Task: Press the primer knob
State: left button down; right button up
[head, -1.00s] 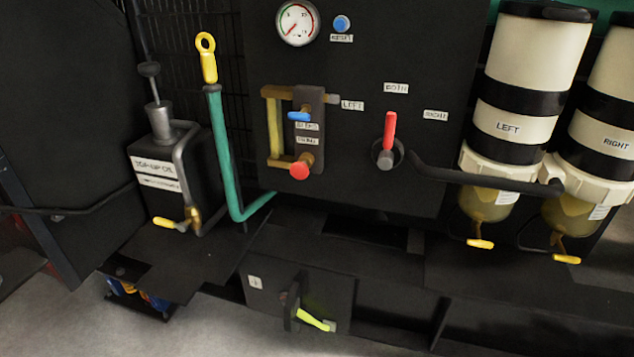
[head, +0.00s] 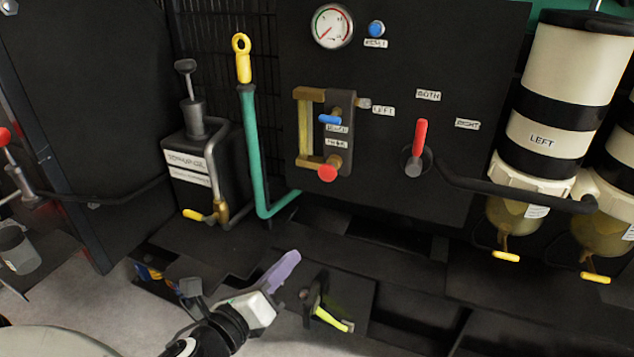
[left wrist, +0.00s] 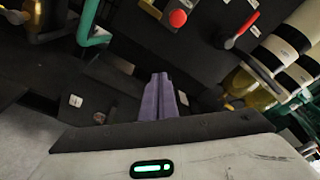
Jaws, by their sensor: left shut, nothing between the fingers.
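The primer knob, a red round knob (head: 327,172), sticks out at the lower end of a brass-coloured assembly on the dark panel (head: 460,60). A small label, hard to read, sits just above it. The red knob also shows at the top of the left wrist view (left wrist: 178,18). My left gripper (head: 290,259), with purple fingers, is below and a little left of the knob, well apart from it. Its fingers are together and empty, and they also show in the left wrist view (left wrist: 162,80). My right gripper is not in view.
A blue knob (head: 329,119) sits above the red one. A red-handled lever (head: 420,140) is to the right. A teal pipe (head: 252,150) runs down on the left. A yellow-green lever (head: 332,320) is low, right of my gripper. White canisters (head: 560,70) stand far right.

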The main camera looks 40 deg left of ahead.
aim_at(325, 175)
pick_arm(q)
notch_tip(325, 175, up, 7)
jog(key=w+a+m+t, duration=0.1)
jog(key=a+m+t, duration=0.1)
jog(key=m, duration=0.6)
jog(key=shift+w+m, duration=0.2)
jog(key=shift+m, duration=0.1)
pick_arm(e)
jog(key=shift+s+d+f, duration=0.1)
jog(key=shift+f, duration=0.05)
pick_arm(q)
jog(key=shift+a, duration=0.1)
jog(key=w, duration=0.4)
jog(key=w+a, duration=0.1)
jog(key=w, duration=0.8)
jog(key=shift+w+a+r, duration=0.2)
jog(key=shift+a+r, duration=0.1)
jog(key=shift+w, duration=0.25)
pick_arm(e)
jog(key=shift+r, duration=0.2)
